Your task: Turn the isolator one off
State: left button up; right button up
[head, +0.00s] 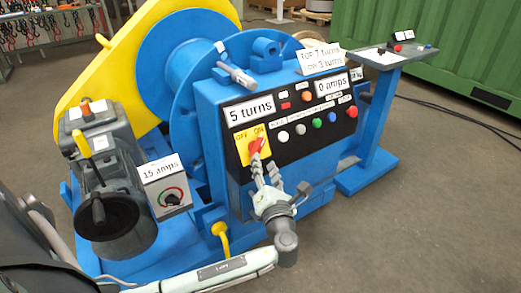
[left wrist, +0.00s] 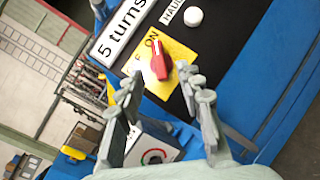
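The isolator is a yellow plate (head: 243,152) on the dark front panel, with a red rotary handle (head: 256,146). The plate bears the words OFF at left and ON at right. The handle appears turned toward ON. In the left wrist view the red handle (left wrist: 159,66) lies just beyond my fingertips, pointing at the ON label. My left gripper (head: 265,169) is just below the isolator in the head view. In the left wrist view my left gripper (left wrist: 161,78) is open, its fingers spread either side of the handle's line, with nothing between them. My right gripper is not in view.
The panel (head: 290,128) also carries several buttons, a "5 turns" display (head: 249,109) and a "0 amps" display (head: 331,84). A box with a dial and "15 amps" sign (head: 161,169) stands left. A blue stand (head: 372,115) is at right.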

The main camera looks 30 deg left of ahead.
aim_at(259, 150)
pick_arm(q)
jog(key=x, duration=0.7)
jog(key=shift+s+a, duration=0.1)
jog(key=shift+a, duration=0.05)
jog(key=shift+c, duration=0.3)
grip_shut()
